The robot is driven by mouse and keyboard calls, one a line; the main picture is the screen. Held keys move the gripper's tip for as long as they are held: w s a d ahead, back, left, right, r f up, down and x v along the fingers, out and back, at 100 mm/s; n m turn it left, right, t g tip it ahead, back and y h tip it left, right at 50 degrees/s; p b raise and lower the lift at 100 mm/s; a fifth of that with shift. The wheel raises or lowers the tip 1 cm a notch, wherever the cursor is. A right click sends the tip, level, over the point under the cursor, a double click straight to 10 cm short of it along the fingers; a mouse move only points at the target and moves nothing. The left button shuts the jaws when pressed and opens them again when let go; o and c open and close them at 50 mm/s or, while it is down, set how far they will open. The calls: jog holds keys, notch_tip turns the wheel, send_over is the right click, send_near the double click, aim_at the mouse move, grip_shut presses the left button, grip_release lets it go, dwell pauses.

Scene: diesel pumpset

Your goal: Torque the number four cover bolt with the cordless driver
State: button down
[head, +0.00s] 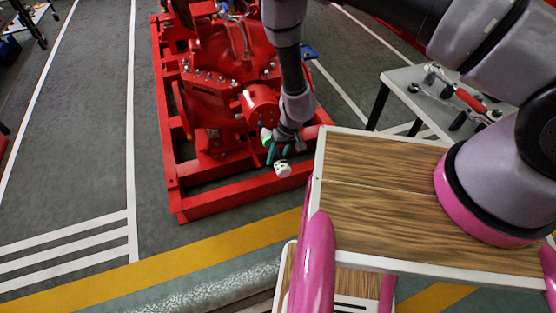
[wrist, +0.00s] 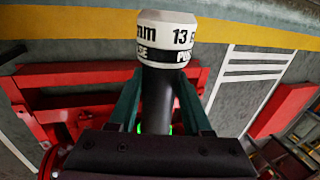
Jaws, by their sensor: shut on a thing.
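My gripper (head: 278,153) is low at the front right of the red pumpset (head: 215,95), beside a short red cylinder (head: 260,103). It is shut on the cordless driver. In the wrist view, my gripper's dark green fingers (wrist: 160,88) close around the driver's dark shaft-like grip (wrist: 157,100). In the head view this white end (head: 283,169) shows below the fingers, with a bright green part (head: 266,137) above. Small bolts (head: 207,78) ring the red cover; I cannot tell which is number four.
A grey side table (head: 405,80) with a red-handled tool (head: 470,100) and dark holders stands to the right. The red base frame (head: 240,195) edges the pumpset. The grey floor (head: 75,170) on the left is clear, with white lines and a yellow stripe.

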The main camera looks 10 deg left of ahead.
jog(key=shift+a, duration=0.1)
jog(key=shift+w+a, duration=0.4)
jog(key=shift+w, duration=0.25)
jog(key=shift+w+a, duration=0.4)
jog(key=shift+w, duration=0.3)
jog(key=shift+w+a, duration=0.4)
jog(key=shift+w, duration=0.25)
jog(key=shift+w+a+r, duration=0.15)
jog(key=shift+w+a, duration=0.2)
jog(key=shift+w, duration=0.2)
dwell(1.8)
jog(key=shift+s+d, duration=0.45)
jog(key=shift+s, duration=0.3)
jog(key=shift+s+d, duration=0.5)
jog(key=shift+s, duration=0.3)
jog(key=shift+s+d, duration=0.45)
jog(key=shift+s, duration=0.3)
